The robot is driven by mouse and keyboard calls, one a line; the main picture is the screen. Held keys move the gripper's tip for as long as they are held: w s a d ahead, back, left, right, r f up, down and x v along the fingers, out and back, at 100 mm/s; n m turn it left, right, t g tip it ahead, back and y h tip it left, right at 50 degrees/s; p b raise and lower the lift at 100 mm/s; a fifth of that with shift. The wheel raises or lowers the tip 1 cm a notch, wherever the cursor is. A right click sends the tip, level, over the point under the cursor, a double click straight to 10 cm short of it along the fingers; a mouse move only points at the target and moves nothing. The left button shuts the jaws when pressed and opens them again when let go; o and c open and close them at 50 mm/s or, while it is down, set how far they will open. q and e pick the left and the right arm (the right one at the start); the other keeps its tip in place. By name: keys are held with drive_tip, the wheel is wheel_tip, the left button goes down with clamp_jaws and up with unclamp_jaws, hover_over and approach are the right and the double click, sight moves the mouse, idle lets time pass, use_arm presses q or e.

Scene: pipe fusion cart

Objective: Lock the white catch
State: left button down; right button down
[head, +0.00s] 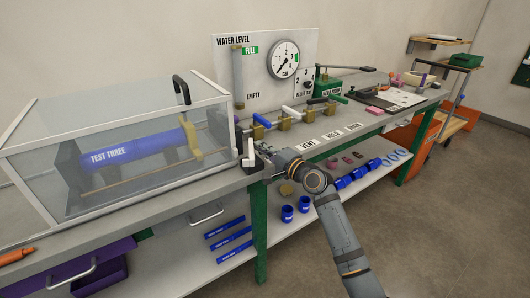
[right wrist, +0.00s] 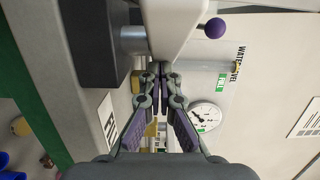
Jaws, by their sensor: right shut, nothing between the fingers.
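The white catch (head: 249,150) stands upright at the right front corner of the clear test box (head: 110,125), above a dark base. In the right wrist view the white catch (right wrist: 178,22) is large and close at the top, beside a dark block and a grey round pivot. My right gripper (head: 268,160) is just right of the catch in the head view, partly hidden by its own wrist. In the right wrist view its fingertips (right wrist: 160,70) are together and empty, at the catch's lower edge; I cannot tell whether they touch it. My left gripper is not in view.
The box holds a blue pipe (head: 140,152) labelled TEST THREE and has a black lid handle (head: 181,88). Several lever valves (head: 284,122) line the bench behind my right gripper, before the gauge panel (head: 262,55). Blue fittings (head: 303,204) lie on the lower shelf (head: 220,270).

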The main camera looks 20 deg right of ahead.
drive_tip(key=shift+w+a, duration=0.1)
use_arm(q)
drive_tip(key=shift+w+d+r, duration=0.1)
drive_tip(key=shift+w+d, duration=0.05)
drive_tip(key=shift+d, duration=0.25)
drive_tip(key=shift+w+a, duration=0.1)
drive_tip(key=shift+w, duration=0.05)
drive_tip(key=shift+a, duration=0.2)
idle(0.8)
